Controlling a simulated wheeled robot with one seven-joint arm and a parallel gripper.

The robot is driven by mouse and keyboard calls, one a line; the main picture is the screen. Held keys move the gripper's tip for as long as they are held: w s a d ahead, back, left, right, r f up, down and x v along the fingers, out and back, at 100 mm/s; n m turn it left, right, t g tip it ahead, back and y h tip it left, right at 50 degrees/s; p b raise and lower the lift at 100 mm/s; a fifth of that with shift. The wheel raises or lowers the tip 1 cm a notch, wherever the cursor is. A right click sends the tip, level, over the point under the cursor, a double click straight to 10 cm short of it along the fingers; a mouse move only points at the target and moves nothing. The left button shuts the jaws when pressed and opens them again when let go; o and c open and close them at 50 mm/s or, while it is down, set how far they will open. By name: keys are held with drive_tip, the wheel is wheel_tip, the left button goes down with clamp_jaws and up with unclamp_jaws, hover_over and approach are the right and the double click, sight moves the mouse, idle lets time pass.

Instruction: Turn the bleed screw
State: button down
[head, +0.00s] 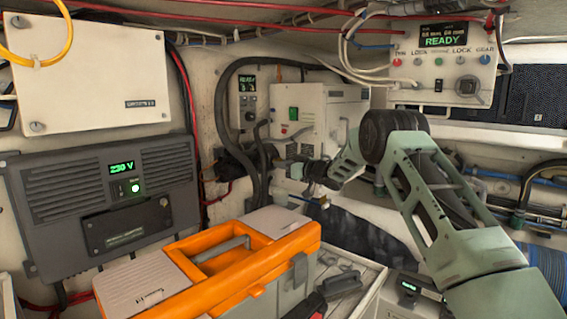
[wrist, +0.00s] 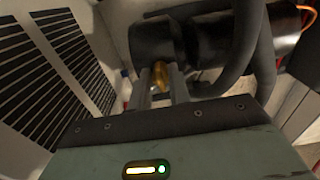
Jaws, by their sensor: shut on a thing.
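The bleed screw (wrist: 160,73) shows in the wrist view as a small brass-coloured piece below a dark cylindrical housing (wrist: 157,42). My gripper (wrist: 162,84) has its two grey fingers on either side of the screw and is shut on it. In the head view my gripper (head: 284,163) reaches left, just below the white wall box and beside the dark hoses. The screw cannot be made out in the head view. The fingers cover part of it in the wrist view, so its turn angle cannot be told.
Thick black hoses (head: 222,97) loop close by the gripper. A white box (head: 318,115) with a green switch is on the wall above it. An orange-topped toolbox (head: 262,262) stands in front. A grey inverter (head: 65,215) reading 230 V hangs at left, a READY panel (head: 443,58) at upper right.

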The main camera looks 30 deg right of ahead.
drive_tip(key=shift+f, duration=0.2)
idle(0.4)
drive_tip(key=c, duration=1.3)
unclamp_jaws()
drive_tip(key=shift+r, duration=0.1)
drive_tip(key=shift+s, duration=0.1)
drive_tip(key=b+v, duration=0.7)
drive_tip(key=v, duration=1)
drive_tip(key=shift+s+b, duration=0.15)
drive_tip(key=shift+b, duration=0.25)
drive_tip(key=shift+d, duration=0.1)
